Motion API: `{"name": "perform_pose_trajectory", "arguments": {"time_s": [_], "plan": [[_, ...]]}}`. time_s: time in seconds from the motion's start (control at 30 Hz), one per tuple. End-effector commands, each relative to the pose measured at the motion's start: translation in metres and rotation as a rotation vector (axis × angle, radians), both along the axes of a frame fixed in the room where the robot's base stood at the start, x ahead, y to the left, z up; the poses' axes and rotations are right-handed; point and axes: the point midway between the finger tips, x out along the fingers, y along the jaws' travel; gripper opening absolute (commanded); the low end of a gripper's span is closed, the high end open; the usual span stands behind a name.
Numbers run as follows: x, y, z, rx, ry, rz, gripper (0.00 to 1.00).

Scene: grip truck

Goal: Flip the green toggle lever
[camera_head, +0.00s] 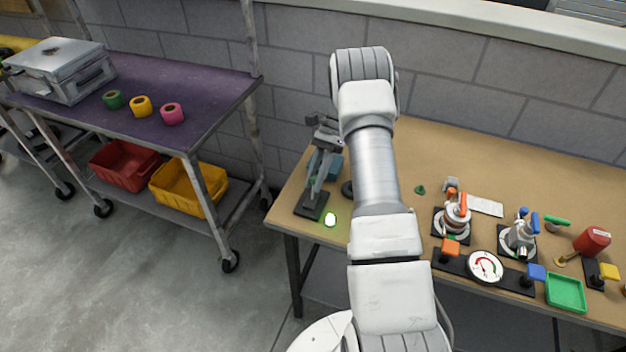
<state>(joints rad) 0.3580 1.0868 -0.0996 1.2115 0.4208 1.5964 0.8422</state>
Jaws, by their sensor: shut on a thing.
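My gripper (316,188) is at the left end of the wooden table, with its fingers pointing down at a small black base plate (306,213). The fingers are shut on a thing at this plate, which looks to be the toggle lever. The fingers cover the lever, so its green colour and its tilt cannot be made out. A bright green-white spot (330,220), like a lit lamp, shows just right of the plate.
A teal block (336,168) and a dark round thing (347,189) are close behind and right of my gripper. Valves, a gauge (485,267) and a green tray (565,293) fill the table's right side. A purple-topped cart (190,120) stands left, across a gap.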

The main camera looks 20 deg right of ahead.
Motion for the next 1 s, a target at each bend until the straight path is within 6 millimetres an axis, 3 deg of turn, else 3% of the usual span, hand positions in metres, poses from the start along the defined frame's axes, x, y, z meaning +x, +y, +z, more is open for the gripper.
{"name": "perform_pose_trajectory", "arguments": {"time_s": [0.43,1.0], "plan": [[0.0079,-0.0080,-0.0067,0.131,0.129,0.000,0.00],[0.0085,-0.0087,-0.0054,0.149,0.148,0.000,0.00]]}}
